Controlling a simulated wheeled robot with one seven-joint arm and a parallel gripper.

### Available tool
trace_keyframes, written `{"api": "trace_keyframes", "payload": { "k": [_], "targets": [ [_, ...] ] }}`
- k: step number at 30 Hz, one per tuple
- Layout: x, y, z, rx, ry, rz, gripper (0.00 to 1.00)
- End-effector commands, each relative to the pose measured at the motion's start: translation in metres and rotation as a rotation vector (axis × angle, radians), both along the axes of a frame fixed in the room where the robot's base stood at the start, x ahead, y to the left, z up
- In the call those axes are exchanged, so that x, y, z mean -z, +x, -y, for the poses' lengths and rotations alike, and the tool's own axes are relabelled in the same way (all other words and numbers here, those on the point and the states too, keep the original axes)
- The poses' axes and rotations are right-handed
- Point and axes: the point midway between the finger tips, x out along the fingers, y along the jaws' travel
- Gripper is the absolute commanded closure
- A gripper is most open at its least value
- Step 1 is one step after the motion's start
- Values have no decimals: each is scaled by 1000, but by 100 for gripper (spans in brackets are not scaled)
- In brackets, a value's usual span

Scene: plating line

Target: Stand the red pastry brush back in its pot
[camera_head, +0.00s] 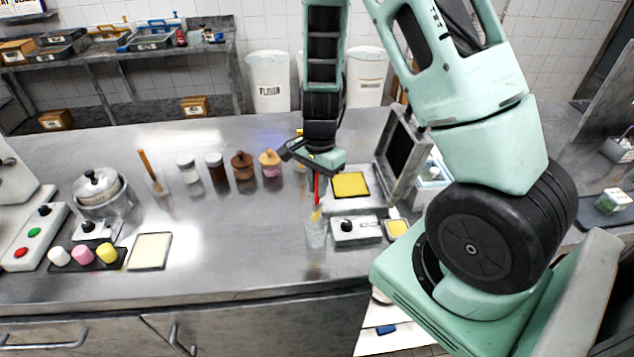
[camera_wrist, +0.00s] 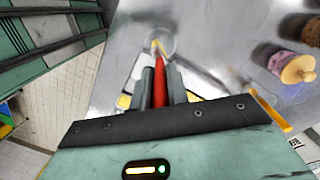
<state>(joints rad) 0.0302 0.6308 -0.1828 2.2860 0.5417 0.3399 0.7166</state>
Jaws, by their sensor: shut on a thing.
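The red pastry brush (camera_head: 317,188) hangs upright, with its yellow bristles pointing down. My gripper (camera_head: 316,172) is shut on its red handle, which shows between the two fingers in the wrist view (camera_wrist: 160,87). A clear glass pot (camera_head: 316,238) stands on the steel counter directly below the brush. The bristle tip is at the pot's rim; I cannot tell whether it is inside. In the wrist view the round pot rim (camera_wrist: 173,40) surrounds the bristles.
A white box with a black knob (camera_head: 357,231) stands close right of the pot, with a yellow-topped unit (camera_head: 351,185) behind. Several jars, including a pink one (camera_head: 270,164), line the back. A wooden-handled brush (camera_head: 150,170) stands left. The counter left of the pot is clear.

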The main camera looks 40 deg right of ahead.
Motion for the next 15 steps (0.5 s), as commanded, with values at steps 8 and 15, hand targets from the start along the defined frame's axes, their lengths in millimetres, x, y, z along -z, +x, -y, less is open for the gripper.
{"api": "trace_keyframes", "payload": {
  "k": [8, 15],
  "targets": [
    [31, 0, 0, 0, 1, 0, 100],
    [54, 0, 0, 0, 1, 0, 100]
  ]
}}
